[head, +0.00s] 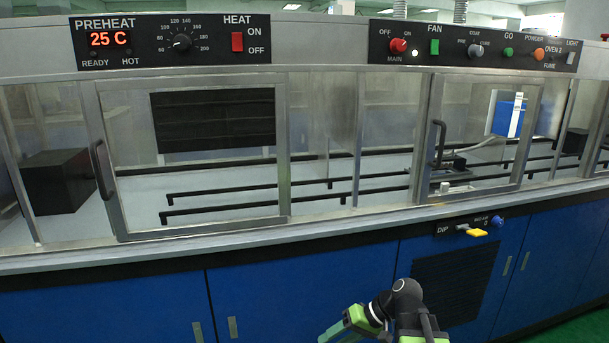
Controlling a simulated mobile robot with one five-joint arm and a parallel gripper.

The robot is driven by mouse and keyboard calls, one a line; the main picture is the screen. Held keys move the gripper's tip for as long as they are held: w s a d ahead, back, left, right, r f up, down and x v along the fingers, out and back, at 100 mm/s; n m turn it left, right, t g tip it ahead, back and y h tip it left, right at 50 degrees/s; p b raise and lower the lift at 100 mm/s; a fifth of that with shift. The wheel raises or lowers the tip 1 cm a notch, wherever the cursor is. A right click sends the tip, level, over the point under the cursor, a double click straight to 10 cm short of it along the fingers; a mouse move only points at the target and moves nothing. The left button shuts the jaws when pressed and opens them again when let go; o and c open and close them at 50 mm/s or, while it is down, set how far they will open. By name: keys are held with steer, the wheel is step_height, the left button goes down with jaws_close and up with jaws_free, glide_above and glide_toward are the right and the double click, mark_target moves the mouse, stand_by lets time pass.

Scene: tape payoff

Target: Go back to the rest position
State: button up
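My arm rises from the bottom edge of the head view, black with bright green parts, in front of the blue cabinet doors. My gripper (332,332) is at the lower middle, pointing down and left, with a pale green finger partly cut off by the bottom edge. I cannot tell whether it is open or shut, and no object shows in it. It appears below the machine's front ledge and apart from the controls.
A long machine has glazed doors with a left handle (103,169) and right handle (438,143). Above are the preheat panel (150,62), reading 25 C, and the fan panel (450,62). A small DIP panel (450,229) with a yellow lever (477,233) sits on the lower front.

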steer(key=s+a+f+g+h, duration=0.1)
steer(key=s+a+f+h, duration=0.1)
steer(key=s+f+h, duration=0.15)
steer(key=d+f+m+h, duration=0.1)
steer(key=d+f+h, duration=0.3)
steer(key=d, duration=0.5)
step_height(320, 180, up, 32)
steer(key=m+h+p, duration=0.1)
steer(key=p, duration=3)
steer(key=shift+d, duration=0.45)
